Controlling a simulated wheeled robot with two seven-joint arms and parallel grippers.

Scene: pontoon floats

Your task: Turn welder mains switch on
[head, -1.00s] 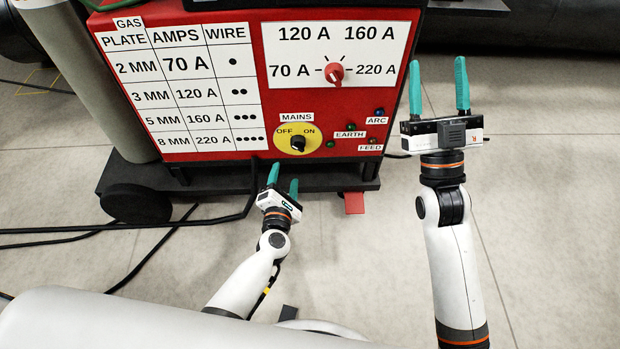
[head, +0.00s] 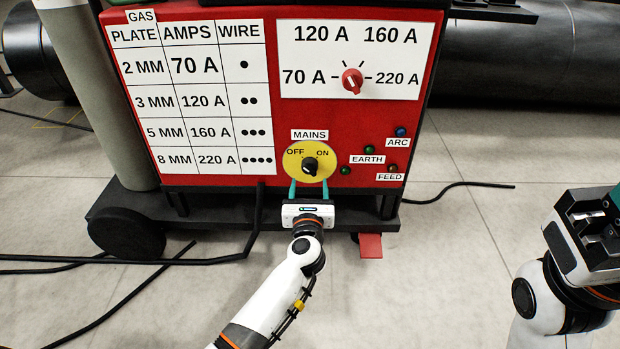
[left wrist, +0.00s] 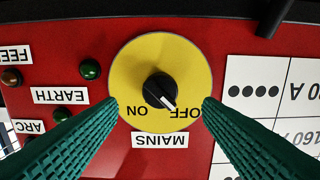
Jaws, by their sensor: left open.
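The mains switch is a black knob (head: 309,166) on a yellow round plate (head: 291,170) of the red welder panel, with OFF at its upper left and ON at its upper right. In the left wrist view the panel appears upside down, and the white mark on the knob (left wrist: 160,90) points towards OFF. My left gripper (head: 309,182) is open, its teal fingers pointing at the plate from just below the knob. In the left wrist view the fingers stand on either side of the knob, apart from it. My right gripper (head: 600,215) is partly cut off at the right edge.
The red current dial (head: 352,81) sits above the switch. Small lamps, including the green earth lamp (head: 368,150), lie to the right. A red pedal (head: 370,245) shows below the welder's dark base. Black cables (head: 150,262) lie on the floor at the left.

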